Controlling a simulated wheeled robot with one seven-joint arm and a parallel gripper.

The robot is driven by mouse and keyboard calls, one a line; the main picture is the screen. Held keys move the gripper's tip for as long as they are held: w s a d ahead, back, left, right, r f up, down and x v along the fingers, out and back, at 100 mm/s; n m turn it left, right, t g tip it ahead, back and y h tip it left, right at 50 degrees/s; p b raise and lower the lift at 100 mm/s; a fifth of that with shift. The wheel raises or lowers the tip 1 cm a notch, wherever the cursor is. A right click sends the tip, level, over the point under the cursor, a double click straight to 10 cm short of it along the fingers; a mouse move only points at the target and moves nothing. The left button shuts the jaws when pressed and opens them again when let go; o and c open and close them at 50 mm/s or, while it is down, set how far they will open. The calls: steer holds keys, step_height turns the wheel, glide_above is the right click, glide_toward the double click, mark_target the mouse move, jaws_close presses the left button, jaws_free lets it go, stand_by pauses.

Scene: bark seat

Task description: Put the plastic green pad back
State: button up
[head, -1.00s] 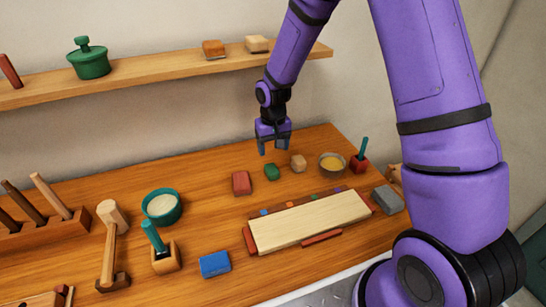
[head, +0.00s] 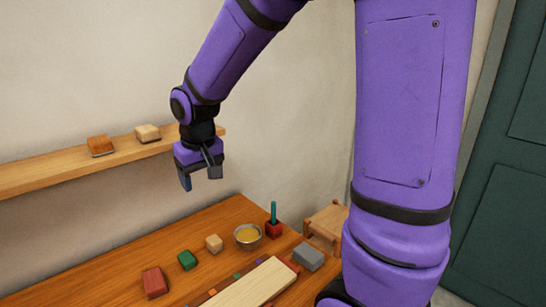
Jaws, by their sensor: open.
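The green pad (head: 187,260) appears as a small dark green block lying on the wooden table, between a red block (head: 154,283) and a tan block (head: 214,243). My gripper (head: 200,182) is open and empty, its fingers pointing down. It is in the air well above the table, in front of the wall near the right end of the shelf (head: 100,174). It is clear of the green pad and touches nothing that I can see.
A brown block (head: 101,146) and a pale block (head: 148,133) sit on the shelf. A metal bowl (head: 248,237), a red holder with a teal stick (head: 273,228), a grey block (head: 309,257) and a pale board (head: 250,286) are on the table. A stool (head: 328,222) stands beyond.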

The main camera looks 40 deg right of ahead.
steer(key=s+d+r+t, duration=0.1)
steer(key=s+r, duration=0.4)
steer(key=s, duration=0.5)
steer(key=s+d+r+t, duration=0.1)
steer(key=s+d+r, duration=0.1)
steer(key=s+r, duration=0.4)
steer(key=s, duration=0.5)
steer(key=shift+s+t, duration=0.2)
steer(key=shift+t, duration=0.2)
